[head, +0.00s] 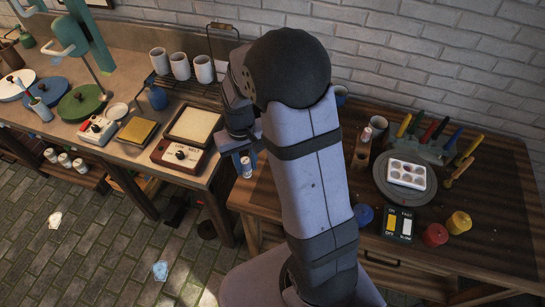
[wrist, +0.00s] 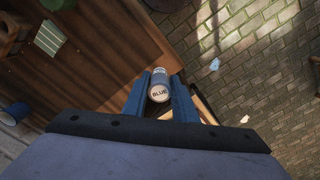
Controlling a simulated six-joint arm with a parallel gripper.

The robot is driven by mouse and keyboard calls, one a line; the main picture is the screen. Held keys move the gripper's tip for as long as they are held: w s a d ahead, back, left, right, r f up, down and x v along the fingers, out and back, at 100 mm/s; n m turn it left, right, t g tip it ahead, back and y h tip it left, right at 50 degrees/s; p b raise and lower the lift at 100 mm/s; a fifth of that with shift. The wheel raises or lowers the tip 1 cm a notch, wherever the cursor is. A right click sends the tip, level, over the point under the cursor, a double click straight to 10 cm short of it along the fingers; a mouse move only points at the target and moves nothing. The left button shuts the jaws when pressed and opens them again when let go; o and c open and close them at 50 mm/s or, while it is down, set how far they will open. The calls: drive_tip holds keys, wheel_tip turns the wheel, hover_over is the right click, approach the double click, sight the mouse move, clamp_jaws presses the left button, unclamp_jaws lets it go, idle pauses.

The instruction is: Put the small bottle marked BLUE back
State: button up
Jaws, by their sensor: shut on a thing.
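My gripper (wrist: 160,78) is shut on the small bottle marked BLUE (wrist: 159,92), with one blue-grey finger on each side and the lettered end facing the wrist camera. In the head view the bottle (head: 246,168) hangs below my gripper (head: 245,156), in the air near the left edge of the right-hand dark wooden table. A small wooden stand (head: 361,156) is right of my arm on that table, with another small bottle (head: 367,134) with a reddish mark at it. My arm hides part of the table in the head view.
The dark wooden table (head: 490,190) also bears a round turntable (head: 382,172) with a white palette (head: 407,167), brushes in a holder, a switch box (head: 398,232) and blue (head: 364,215), red (head: 435,235) and yellow (head: 459,223) pots.

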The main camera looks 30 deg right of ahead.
drive_tip(key=s+d+f+m+p, duration=0.1)
drive_tip(key=s+d+f+m, duration=0.2)
drive_tip(key=d, duration=0.8)
drive_tip(key=s+d+f+m, duration=0.2)
drive_tip(key=s+d+m, duration=0.1)
drive_tip(key=d, duration=0.8)
drive_tip(key=s+d+f+m+p, duration=0.1)
drive_tip(key=s+d+f+m, duration=0.25)
drive_tip(key=d, duration=0.85)
drive_tip(key=w+d+r, duration=0.4)
drive_tip(key=d+r, duration=0.3)
drive_tip(key=d, duration=0.1)
drive_tip(key=shift+n, duration=0.45)
drive_tip(key=shift+w+f, duration=0.1)
drive_tip(key=shift+f, duration=0.1)
drive_tip(key=shift+f+b, duration=1.85)
drive_tip(key=shift+f, duration=0.5)
drive_tip(key=shift+f, duration=0.1)
drive_tip(key=shift+f+b, duration=0.85)
drive_tip(key=shift+f, duration=0.55)
